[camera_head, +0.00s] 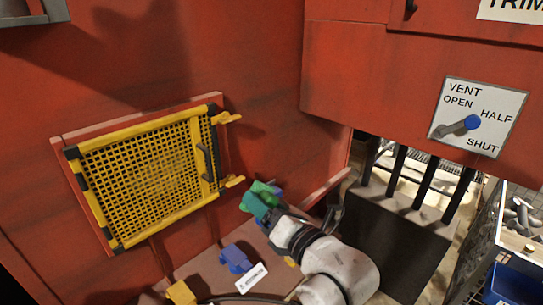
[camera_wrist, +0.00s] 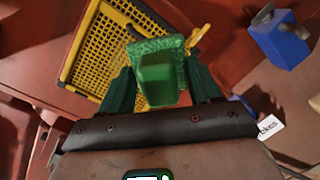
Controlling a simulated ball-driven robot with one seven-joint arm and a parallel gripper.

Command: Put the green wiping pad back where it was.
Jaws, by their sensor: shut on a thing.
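The green wiping pad (camera_head: 262,187) is held at the end of my arm, in front of the red wall in the head view. In the wrist view the pad (camera_wrist: 160,78) shows a textured green face with a smooth green block on it. My gripper (camera_wrist: 161,88) is shut on it, with one dark green finger on each side. In the head view my gripper (camera_head: 258,201) is above the brown ledge, right of the yellow mesh guard. I cannot tell whether the pad touches anything else.
The yellow mesh guard (camera_head: 145,175) is on the red wall, with prongs sticking out right. A blue block (camera_head: 235,258), a white label (camera_head: 251,278) and a yellow block (camera_head: 181,293) are on the ledge below. Dark bars (camera_head: 397,170) and a vent dial (camera_head: 477,116) are right.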

